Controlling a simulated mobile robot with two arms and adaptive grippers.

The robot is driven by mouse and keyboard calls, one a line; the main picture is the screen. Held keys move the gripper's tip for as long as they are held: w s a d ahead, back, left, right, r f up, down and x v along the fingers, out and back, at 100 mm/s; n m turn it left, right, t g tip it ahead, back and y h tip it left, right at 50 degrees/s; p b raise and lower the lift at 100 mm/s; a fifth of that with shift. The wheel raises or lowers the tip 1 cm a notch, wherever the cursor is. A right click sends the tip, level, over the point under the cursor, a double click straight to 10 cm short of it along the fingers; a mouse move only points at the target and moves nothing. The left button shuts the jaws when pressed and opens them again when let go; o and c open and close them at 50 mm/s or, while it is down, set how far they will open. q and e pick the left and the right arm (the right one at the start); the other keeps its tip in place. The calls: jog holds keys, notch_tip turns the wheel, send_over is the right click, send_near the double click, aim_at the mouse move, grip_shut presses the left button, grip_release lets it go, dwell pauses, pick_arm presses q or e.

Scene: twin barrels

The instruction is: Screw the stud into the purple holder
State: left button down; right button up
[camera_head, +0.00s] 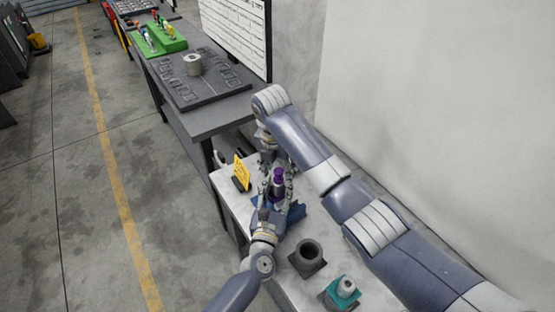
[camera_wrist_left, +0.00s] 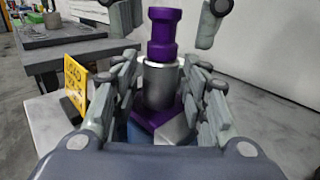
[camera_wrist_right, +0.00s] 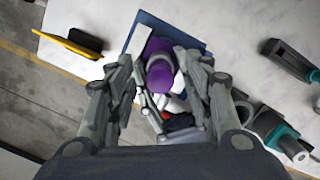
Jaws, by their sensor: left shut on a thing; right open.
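The purple stud (camera_wrist_left: 163,32) stands upright in the mouth of the grey barrel (camera_wrist_left: 160,85) of the purple holder, whose square purple base (camera_wrist_left: 150,117) shows below. In the head view the stud (camera_head: 278,176) is a small purple knob between my grippers. My left gripper (camera_wrist_left: 160,92) is shut on the holder's barrel, one finger on each side. My right gripper (camera_wrist_right: 162,72) is open above the stud (camera_wrist_right: 160,72), its fingers on either side, apart from it in the left wrist view. The stud's lower end is hidden inside the barrel.
A yellow sign (camera_head: 242,172) stands at the left of the white table (camera_head: 229,196). A blue mat (camera_wrist_right: 203,45) lies under the holder. A grey holder (camera_head: 308,256) and a teal holder (camera_head: 342,292) stand nearer. A grey workbench (camera_head: 205,118) is behind.

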jog(key=shift+f, duration=0.45)
